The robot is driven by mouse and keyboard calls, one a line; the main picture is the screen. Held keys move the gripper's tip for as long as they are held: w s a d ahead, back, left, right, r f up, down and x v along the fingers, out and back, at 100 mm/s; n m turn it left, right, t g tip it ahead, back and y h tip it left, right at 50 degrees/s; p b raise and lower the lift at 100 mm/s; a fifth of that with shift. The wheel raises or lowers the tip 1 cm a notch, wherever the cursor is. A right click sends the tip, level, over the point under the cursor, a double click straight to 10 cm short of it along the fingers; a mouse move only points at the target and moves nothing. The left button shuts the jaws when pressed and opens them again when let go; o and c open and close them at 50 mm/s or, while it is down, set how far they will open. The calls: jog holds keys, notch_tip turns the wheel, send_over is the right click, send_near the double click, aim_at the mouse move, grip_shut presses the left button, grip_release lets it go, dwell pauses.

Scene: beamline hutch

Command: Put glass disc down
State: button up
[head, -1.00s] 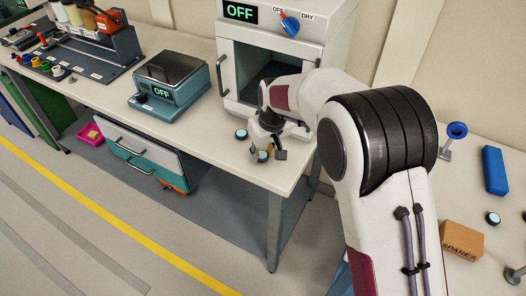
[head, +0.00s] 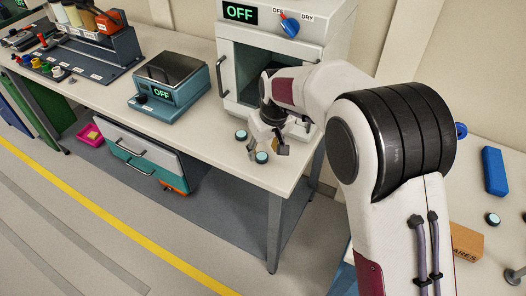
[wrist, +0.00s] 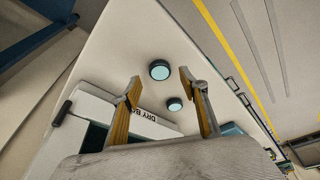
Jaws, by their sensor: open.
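A glass disc (head: 262,157) with a pale blue face and dark rim lies flat on the white bench top near its front edge. My gripper (head: 267,148) is open and empty just above it, its fingers apart from the disc. In the wrist view this disc (wrist: 159,70) shows whole beyond the spread fingertips (wrist: 160,81). A second, similar disc (head: 241,134) lies on the bench a little to the left and farther back; it also shows in the wrist view (wrist: 174,104).
The dry box (head: 228,75), its display reading OFF, stands behind my gripper with its door handle facing out. A teal balance (head: 172,82) is to the left. A third disc (head: 492,218), a blue block (head: 495,170) and a spares box (head: 467,242) are at the right.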

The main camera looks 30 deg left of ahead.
jog(key=v, duration=0.9)
jog(key=shift+r, duration=0.1)
dwell(0.3)
jog(key=shift+d, duration=0.1)
jog(key=s+d+r+m+t, duration=0.15)
jog(key=d+r, duration=0.25)
jog(key=d, duration=0.5)
jog(key=s+d+r+m, duration=0.2)
jog(key=d+r, duration=0.2)
jog(key=d, duration=0.5)
jog(key=s+d+r+m+t, duration=0.1)
jog(key=d+r+m, duration=0.1)
jog(key=d+r, duration=0.45)
jog(key=s+d+f+m+h, duration=0.1)
jog(key=s+d+f+m, duration=0.1)
jog(key=s+d, duration=0.7)
jog(key=s+d+f+m+t+h, duration=0.1)
jog(key=s+d+f+m, duration=0.1)
jog(key=s+d, duration=0.7)
jog(key=shift+d+f+m+h, duration=0.3)
jog(key=shift+d+m, duration=0.25)
jog(key=shift+m, duration=0.3)
jog(key=shift+o, duration=0.3)
